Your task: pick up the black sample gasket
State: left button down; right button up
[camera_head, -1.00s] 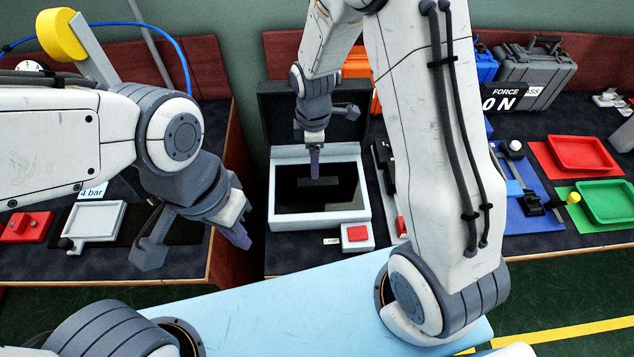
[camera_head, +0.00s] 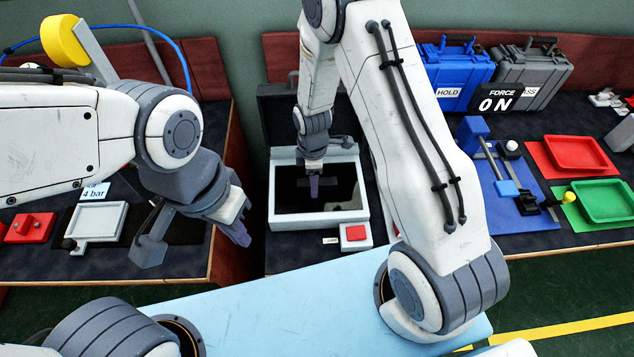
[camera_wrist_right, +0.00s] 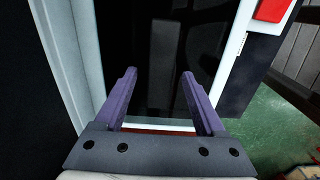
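The black sample gasket cannot be clearly told apart from the dark surface it might lie on. That surface is the glossy black panel (camera_head: 345,190) inside a white-framed box (camera_head: 368,214). My right gripper (camera_head: 314,188) points down over this panel, seen edge-on in the head view. In the right wrist view its two purple fingers (camera_wrist_right: 159,82) are spread apart above the panel with nothing visible between them. Its height above the panel is hard to tell.
A red button box (camera_head: 356,235) adjoins the white frame at its front right. Right of my arm are a blue case (camera_head: 455,75), a grey case (camera_head: 530,75), a red tray (camera_head: 575,153) and a green tray (camera_head: 608,200).

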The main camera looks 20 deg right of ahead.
grip_shut()
jog(key=shift+r, duration=0.1)
